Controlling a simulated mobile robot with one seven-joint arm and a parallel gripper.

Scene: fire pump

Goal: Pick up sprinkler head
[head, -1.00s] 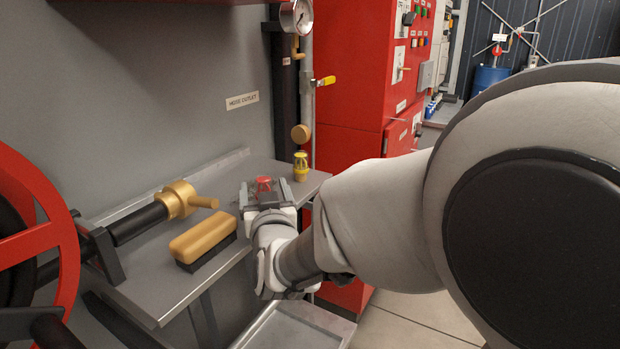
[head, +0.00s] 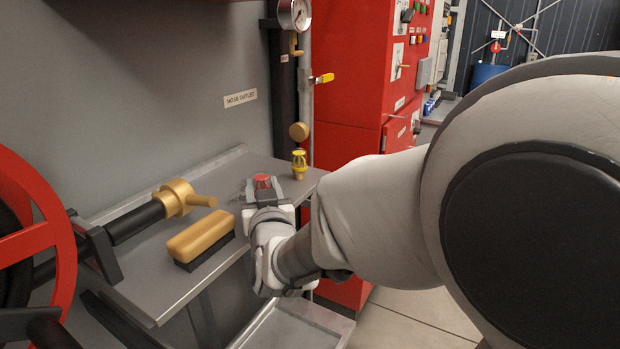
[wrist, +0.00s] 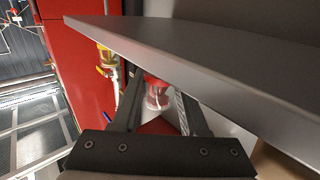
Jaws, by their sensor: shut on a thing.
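A small red sprinkler head (head: 262,181) is at the shelf's front part, between the fingers of my gripper (head: 263,188). My gripper is shut on it. In the wrist view the red sprinkler head (wrist: 157,94) shows a red part and a pale, glassy-looking part between the two dark fingers. Its lower part is hidden by the gripper in the head view. A yellow sprinkler head (head: 299,165) stands upright on the shelf to the right, apart from the gripper. It also shows in the wrist view (wrist: 106,58).
The grey metal shelf (head: 170,285) also holds a brush with a tan back (head: 201,234) and a brass nozzle (head: 178,197). A red wheel (head: 62,235) stands at the left. Pipes and a red cabinet (head: 345,80) are behind. A metal tray (head: 285,325) is below.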

